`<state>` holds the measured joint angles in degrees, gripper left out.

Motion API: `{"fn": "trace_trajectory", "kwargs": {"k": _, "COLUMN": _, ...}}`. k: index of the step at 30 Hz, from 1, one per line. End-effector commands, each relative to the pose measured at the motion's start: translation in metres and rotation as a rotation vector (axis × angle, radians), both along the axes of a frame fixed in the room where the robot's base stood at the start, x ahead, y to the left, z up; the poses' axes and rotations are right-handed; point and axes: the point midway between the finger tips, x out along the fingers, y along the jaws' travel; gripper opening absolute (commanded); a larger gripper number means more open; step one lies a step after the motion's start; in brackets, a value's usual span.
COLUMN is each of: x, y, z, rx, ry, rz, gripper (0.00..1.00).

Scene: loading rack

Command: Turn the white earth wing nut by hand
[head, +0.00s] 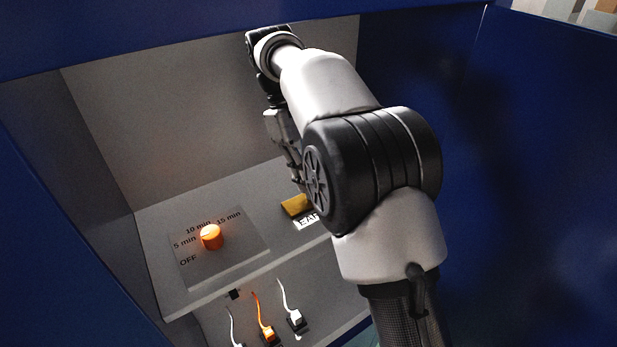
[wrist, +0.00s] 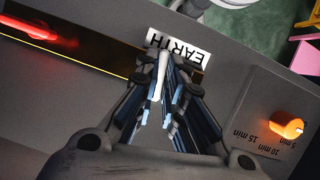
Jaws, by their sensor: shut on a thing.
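The white earth wing nut (wrist: 162,70) shows in the wrist view as a narrow pale piece between my fingertips, just below the EARTH label (wrist: 180,50). My gripper (wrist: 167,68) is shut on it, with the fingers hiding much of it. In the head view my gripper (head: 295,172) points down at the shelf beside the EARTH label (head: 307,221). My arm hides the wing nut and part of the label there.
An orange timer knob (head: 211,237) stands on a marked plate left of the label. Several plugs with cables, one an orange plug (head: 267,333), sit on the front face below. Blue walls (head: 530,150) enclose the shelf. A yellow-edged dark strip (wrist: 70,50) lies beside the label.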

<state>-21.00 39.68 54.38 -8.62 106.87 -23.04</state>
Motion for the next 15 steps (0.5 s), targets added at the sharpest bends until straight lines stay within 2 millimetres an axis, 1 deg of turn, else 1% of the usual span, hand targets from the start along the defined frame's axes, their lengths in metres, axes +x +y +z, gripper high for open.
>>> {"fn": "trace_trajectory", "kwargs": {"k": 15, "x": 0.0020, "y": -0.0037, "z": 0.0029, "rx": 0.001, "ry": -0.005, "rz": -0.493, "gripper": 0.00}}
